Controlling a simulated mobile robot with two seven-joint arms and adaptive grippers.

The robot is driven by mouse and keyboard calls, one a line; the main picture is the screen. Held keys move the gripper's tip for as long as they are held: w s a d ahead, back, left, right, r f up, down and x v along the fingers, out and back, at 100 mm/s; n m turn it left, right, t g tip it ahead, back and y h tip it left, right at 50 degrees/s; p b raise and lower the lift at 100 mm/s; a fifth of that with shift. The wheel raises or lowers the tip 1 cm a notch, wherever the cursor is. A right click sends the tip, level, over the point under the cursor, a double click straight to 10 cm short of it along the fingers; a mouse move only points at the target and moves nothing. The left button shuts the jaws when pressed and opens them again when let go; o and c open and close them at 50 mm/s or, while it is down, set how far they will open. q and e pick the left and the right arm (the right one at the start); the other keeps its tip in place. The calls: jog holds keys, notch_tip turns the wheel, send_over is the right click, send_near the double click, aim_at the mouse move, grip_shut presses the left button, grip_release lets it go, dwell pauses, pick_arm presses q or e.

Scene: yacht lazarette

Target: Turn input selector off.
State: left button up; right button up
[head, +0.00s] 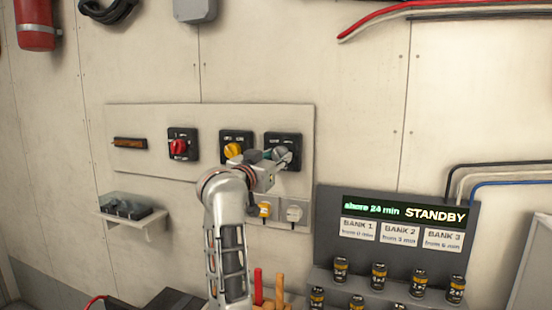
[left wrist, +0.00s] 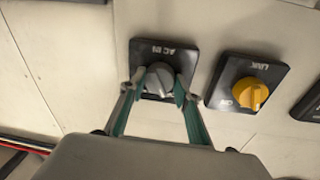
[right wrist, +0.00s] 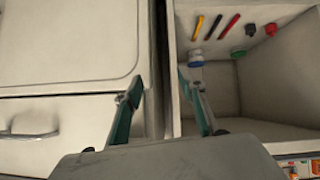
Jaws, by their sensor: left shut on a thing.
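The input selector is a grey rotary knob (head: 282,153) on a black plate at the right end of a wall panel. In the left wrist view its grey knob (left wrist: 158,78) sits on a plate lettered "AC IN". My left gripper (head: 268,157) reaches up to it, and the two teal-lined fingers (left wrist: 159,86) are shut on the knob from both sides. The fingers and wrist partly hide the plate in the head view. My right gripper (right wrist: 158,90) is open with nothing between its fingers; it shows only in the right wrist view.
A yellow knob (head: 232,150) on its plate is close left of the selector, with a red knob (head: 178,146) farther left. Sockets (head: 294,211) sit below. A STANDBY display stand (head: 325,225) is to the right. An open bin (right wrist: 215,95) lies near my right gripper.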

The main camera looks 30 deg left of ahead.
pick_arm(q)
jog(key=shift+n, duration=0.3)
jog(key=o, duration=1.1)
jog(key=shift+o, duration=0.2)
jog(key=s+d, duration=0.1)
jog(key=s, duration=0.6)
jog(key=shift+s+f, duration=0.2)
jog(key=shift+f, duration=0.05)
jog(key=shift+d, duration=0.1)
